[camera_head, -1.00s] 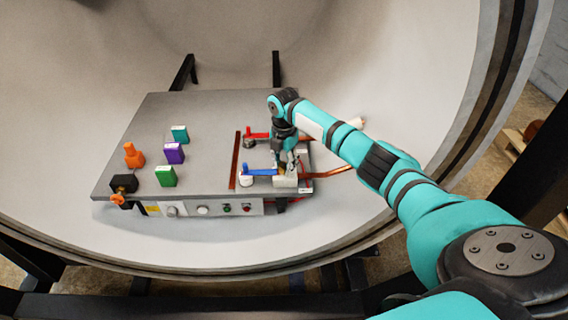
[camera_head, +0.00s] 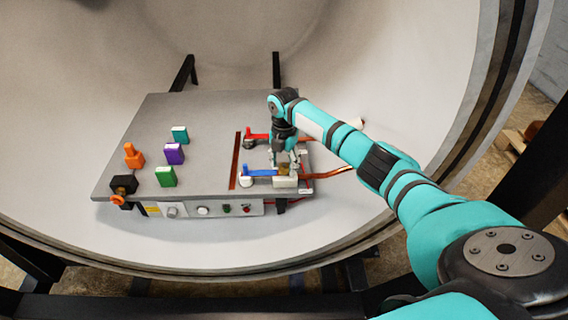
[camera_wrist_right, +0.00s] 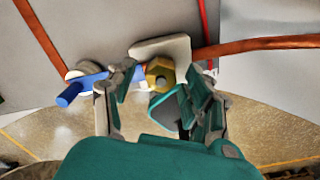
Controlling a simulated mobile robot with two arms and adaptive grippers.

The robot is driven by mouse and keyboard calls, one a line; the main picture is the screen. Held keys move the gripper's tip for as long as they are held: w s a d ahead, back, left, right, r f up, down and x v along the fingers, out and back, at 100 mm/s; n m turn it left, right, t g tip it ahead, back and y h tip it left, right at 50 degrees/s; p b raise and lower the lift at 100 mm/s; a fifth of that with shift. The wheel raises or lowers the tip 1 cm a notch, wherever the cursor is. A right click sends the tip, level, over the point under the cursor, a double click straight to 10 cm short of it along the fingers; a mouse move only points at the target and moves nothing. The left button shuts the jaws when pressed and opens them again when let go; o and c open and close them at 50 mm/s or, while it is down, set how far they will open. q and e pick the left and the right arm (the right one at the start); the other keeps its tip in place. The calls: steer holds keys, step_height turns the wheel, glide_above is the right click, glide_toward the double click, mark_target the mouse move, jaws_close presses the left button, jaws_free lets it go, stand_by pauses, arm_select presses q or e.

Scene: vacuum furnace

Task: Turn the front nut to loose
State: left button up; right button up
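The front nut is a brass hex nut (camera_wrist_right: 158,76) beside a white block (camera_wrist_right: 168,47) in the right wrist view. In the head view, the nut (camera_head: 284,169) shows small at the panel's right edge. My right gripper (camera_head: 288,158) points down just above it. In the right wrist view, the fingers of my right gripper (camera_wrist_right: 163,82) are apart, one on each side of the nut. I see a gap between them and the nut, with no clear contact. A dark teal piece below the nut partly blocks the view. My left gripper is not in view.
A blue handle (camera_head: 261,172) lies just left of the nut, and a red handle (camera_head: 257,135) is behind it. A copper bar (camera_wrist_right: 255,45) runs off to the right. Green (camera_head: 165,176), purple (camera_head: 174,153) and teal (camera_head: 180,134) blocks stand on the panel's left (camera_head: 210,150).

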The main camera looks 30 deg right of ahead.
mark_target(284, 165)
step_height(284, 165, up, 12)
stand_by(0.7)
stand_by(0.4)
